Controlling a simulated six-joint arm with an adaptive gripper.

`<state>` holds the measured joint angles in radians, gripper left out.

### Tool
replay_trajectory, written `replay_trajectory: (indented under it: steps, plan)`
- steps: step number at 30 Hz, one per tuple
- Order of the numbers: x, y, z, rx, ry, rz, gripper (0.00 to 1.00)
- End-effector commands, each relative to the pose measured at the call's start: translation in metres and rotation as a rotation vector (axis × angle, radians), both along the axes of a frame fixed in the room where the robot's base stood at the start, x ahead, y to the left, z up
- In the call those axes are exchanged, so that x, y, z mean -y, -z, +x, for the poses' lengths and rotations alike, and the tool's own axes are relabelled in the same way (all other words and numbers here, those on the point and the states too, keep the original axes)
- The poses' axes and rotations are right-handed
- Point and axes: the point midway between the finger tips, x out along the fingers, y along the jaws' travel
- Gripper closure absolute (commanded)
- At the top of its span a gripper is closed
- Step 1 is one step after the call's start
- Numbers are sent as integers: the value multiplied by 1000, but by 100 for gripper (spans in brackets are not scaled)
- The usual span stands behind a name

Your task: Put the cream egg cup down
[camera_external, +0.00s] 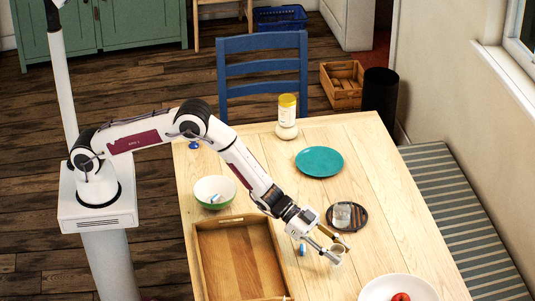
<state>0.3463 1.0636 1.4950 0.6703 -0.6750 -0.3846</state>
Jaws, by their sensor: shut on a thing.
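My gripper (329,246) reaches over the table, right of the wooden tray. It is shut on a small cream egg cup (337,255) at its fingertips. The fingers partly hide the cup. I cannot tell whether the cup touches the table (385,215) or hangs just above it.
The wooden tray (196,258) lies to the left. A dark round plate (360,223) with a glass (341,214) is just behind the gripper. A teal plate (319,161), a jar (287,112) and a green bowl (203,184) stand farther back.

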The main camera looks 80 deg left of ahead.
Motion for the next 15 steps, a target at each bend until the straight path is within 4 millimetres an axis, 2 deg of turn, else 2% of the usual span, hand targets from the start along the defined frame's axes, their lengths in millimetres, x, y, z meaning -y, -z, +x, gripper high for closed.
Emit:
replay_trajectory:
  steps: [9,15]
  plan:
    - [0,29,0,-1,0,-1,90]
    - [0,35,0,1,0,1,90]
